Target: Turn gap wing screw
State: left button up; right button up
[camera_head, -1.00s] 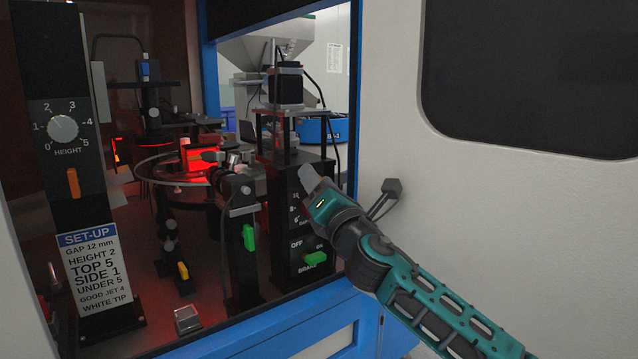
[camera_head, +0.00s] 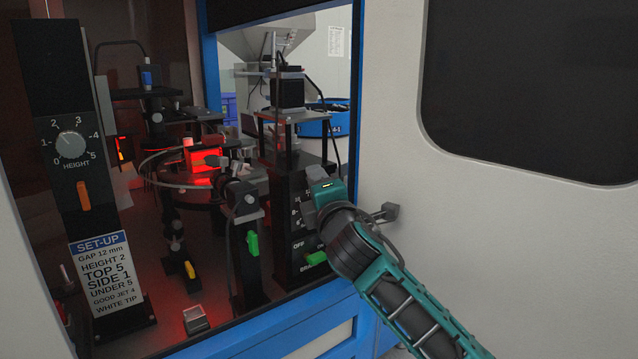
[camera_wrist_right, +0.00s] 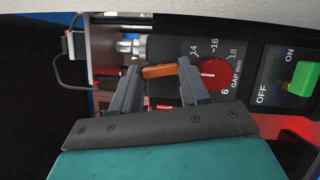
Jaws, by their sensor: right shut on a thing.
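The orange wing screw (camera_wrist_right: 158,71) shows in the right wrist view, beside the dark gap scale panel. My right gripper (camera_wrist_right: 160,66) has one finger at each end of it and is shut on it. The red gap dial (camera_wrist_right: 214,74), marked in mm, is just right of the fingers; 6, 14, 16 and 18 can be read around it, but its setting is unclear. My left gripper is not in view.
A green ON/OFF switch (camera_wrist_right: 303,79) is right of the dial. A set-up card (camera_head: 101,272) reads gap 12 mm, height 2. A height dial (camera_head: 71,145) with an orange wing (camera_head: 83,196) stands left. The blue door frame (camera_head: 300,327) edges the opening.

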jog(key=shift+m+g+h, duration=0.3)
jog(key=shift+m+g, duration=0.1)
jog(key=shift+m, duration=0.8)
jog(key=shift+r, duration=0.1)
jog(key=o, duration=1.1)
jog(key=shift+c, duration=0.2)
jog(key=shift+s, duration=0.1)
jog(key=v, duration=1.2)
jog(key=shift+s+d+b, duration=0.15)
jog(key=shift+s+b, duration=0.15)
jog(key=shift+s, duration=0.05)
